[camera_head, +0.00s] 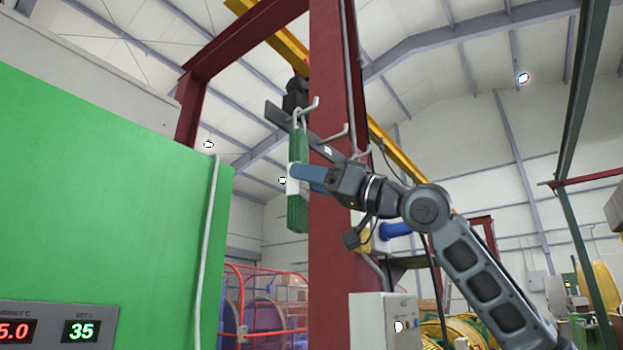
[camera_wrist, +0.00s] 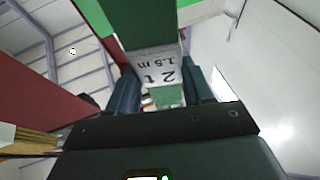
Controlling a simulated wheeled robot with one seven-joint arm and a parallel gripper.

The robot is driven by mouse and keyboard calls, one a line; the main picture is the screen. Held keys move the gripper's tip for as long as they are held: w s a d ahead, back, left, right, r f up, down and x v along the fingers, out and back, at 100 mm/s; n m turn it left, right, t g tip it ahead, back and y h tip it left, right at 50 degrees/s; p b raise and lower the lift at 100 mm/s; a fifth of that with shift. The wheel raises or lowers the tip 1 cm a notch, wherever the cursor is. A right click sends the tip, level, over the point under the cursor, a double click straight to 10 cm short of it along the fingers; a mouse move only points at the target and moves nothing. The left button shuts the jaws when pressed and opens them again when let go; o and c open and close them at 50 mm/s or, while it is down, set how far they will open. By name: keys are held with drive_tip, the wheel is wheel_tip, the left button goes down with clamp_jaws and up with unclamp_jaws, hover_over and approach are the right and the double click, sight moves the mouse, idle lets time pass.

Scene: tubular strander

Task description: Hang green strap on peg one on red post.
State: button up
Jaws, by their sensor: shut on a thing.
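The green strap (camera_head: 298,215) hangs upright in front of the red post (camera_head: 330,240), its top end close to the leftmost peg (camera_head: 312,105). I cannot tell whether its top loop is around that peg or only in front of it. My gripper (camera_head: 298,174) is shut on the strap at its white label, about mid-length. In the wrist view the label, marked "2 t 1.5 m" (camera_wrist: 160,66), lies between the fingers (camera_wrist: 166,85), with green webbing above and below it. The fingers partly hide the label in the head view.
A grey bar (camera_head: 325,148) on the post carries more pegs, one at the middle (camera_head: 340,132) and one at the right (camera_head: 361,155). A large green panel (camera_head: 110,190) stands at left. A grey control box (camera_head: 383,318) is on the post below my arm.

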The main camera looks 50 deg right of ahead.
drive_tip(key=o, duration=1.4)
drive_tip(key=b+v, duration=0.2)
drive_tip(key=v, duration=0.5)
drive_tip(key=shift+s+d+f, duration=0.1)
drive_tip(key=shift+s+f, duration=0.05)
drive_tip(key=shift+s, duration=0.2)
drive_tip(key=shift+f, duration=0.1)
